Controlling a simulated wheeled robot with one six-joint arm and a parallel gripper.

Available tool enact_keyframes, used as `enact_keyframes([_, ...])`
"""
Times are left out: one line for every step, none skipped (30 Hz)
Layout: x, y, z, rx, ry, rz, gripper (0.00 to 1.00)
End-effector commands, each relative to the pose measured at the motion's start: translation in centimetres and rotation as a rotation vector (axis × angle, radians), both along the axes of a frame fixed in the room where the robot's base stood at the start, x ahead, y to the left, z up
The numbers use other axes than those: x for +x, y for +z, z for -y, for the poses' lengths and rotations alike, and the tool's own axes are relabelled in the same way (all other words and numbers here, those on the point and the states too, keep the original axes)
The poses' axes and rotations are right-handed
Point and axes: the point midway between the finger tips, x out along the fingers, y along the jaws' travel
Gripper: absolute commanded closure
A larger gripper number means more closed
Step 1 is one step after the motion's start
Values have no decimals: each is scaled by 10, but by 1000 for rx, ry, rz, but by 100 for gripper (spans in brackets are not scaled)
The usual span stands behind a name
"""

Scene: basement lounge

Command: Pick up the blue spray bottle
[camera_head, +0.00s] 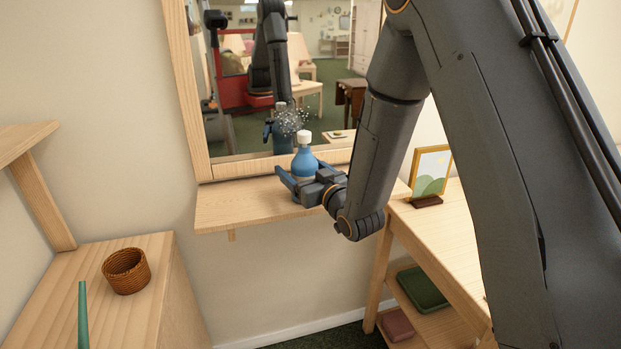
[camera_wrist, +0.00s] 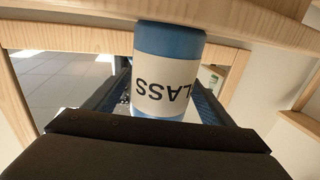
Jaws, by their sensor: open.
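The blue spray bottle (camera_head: 304,159) has a white top and stands upright on a wooden shelf (camera_head: 240,208) below a mirror. In the wrist view the bottle (camera_wrist: 168,45) appears upside down, with a white label reading "LASS" at its visible part. My gripper (camera_head: 296,187) is open, with its fingers on either side of the bottle low down. In the wrist view the fingers of my gripper (camera_wrist: 167,98) flank the bottle; whether they touch it I cannot tell.
A wood-framed mirror (camera_head: 181,92) rises behind the shelf and reflects the arm and bottle. At right, a wooden table (camera_head: 447,224) holds a framed picture (camera_head: 431,173). At lower left, a wicker basket (camera_head: 126,271) and a green stick (camera_head: 83,315) are on a wooden cabinet (camera_head: 170,307).

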Motion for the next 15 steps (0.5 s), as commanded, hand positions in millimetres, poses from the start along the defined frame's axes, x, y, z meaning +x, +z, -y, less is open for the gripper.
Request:
enact_keyframes([6,1,-3,0,-1,0,24])
enact_keyframes([9,1,-4,0,-1,0,24])
enact_keyframes([12,1,-6,0,-1,0,24])
enact_keyframes([13,1,-6,-1,-2,-1,24])
enact_keyframes([14,0,-7,-1,-2,-1,24])
enact_keyframes([15,0,-7,0,-2,0,24])
enact_keyframes([16,0,-8,0,-2,0,24])
enact_keyframes([16,0,-8,0,-2,0,24])
enact_keyframes([16,0,-7,0,-2,0,24])
enact_keyframes([16,0,-7,0,-2,0,24])
enact_keyframes([16,0,-7,-1,-2,-1,24])
enact_keyframes([16,0,-7,-1,-2,-1,24])
enact_keyframes([16,0,-7,-1,-3,-1,29])
enact_keyframes([16,0,-7,-1,-3,-1,34])
enact_keyframes([16,0,-7,-1,-3,-1,41])
